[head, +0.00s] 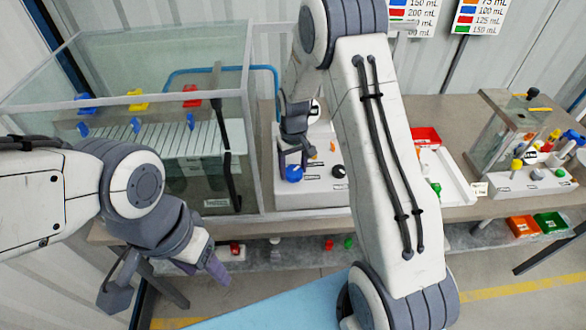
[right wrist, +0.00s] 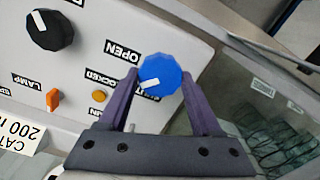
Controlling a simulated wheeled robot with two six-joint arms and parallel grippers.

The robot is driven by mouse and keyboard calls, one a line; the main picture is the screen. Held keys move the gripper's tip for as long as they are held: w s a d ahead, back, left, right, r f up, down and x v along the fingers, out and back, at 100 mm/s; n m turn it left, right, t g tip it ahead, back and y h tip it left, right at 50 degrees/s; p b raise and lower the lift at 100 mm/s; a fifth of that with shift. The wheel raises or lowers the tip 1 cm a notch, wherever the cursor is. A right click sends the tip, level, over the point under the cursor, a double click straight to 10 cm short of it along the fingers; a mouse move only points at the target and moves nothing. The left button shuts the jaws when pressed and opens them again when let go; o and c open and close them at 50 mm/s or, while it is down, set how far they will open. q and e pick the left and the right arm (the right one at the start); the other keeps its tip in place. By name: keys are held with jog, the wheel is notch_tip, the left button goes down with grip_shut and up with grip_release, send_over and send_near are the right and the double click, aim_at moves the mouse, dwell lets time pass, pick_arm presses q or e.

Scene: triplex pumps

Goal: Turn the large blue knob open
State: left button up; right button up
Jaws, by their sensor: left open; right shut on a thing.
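The large blue knob (head: 293,174) is on the sloping white panel right of the glass tank. In the right wrist view the blue knob (right wrist: 161,73) sits between the two purple fingers of my right gripper (right wrist: 161,92), which is shut on it. Its white pointer line points left and slightly down in that view, towards a label partly hidden by a finger. The OPEN label (right wrist: 123,51) is up and left of the knob. In the head view my right gripper (head: 293,158) reaches down to the knob. My left gripper (head: 165,282) is open and empty in front of the bench.
A black knob (right wrist: 50,30), an orange lamp switch (right wrist: 52,99) and a small orange button (right wrist: 98,96) are on the same panel. The glass tank (head: 245,100) stands close on the left. A red tray (head: 425,135) and another glass box (head: 507,135) are further right.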

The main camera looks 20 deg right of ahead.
aim_at(293, 170)
jog(key=m, duration=0.4)
jog(key=shift+w+r+m, duration=0.1)
jog(key=shift+m, duration=0.2)
jog(key=m, duration=0.4)
jog(key=shift+b, duration=0.3)
jog(key=shift+m, duration=0.3)
jog(key=o, duration=1.4)
jog(key=shift+r, duration=0.5)
notch_tip(293, 170, up, 10)
jog(key=shift+f+b, duration=0.25)
jog(key=shift+b, duration=0.8)
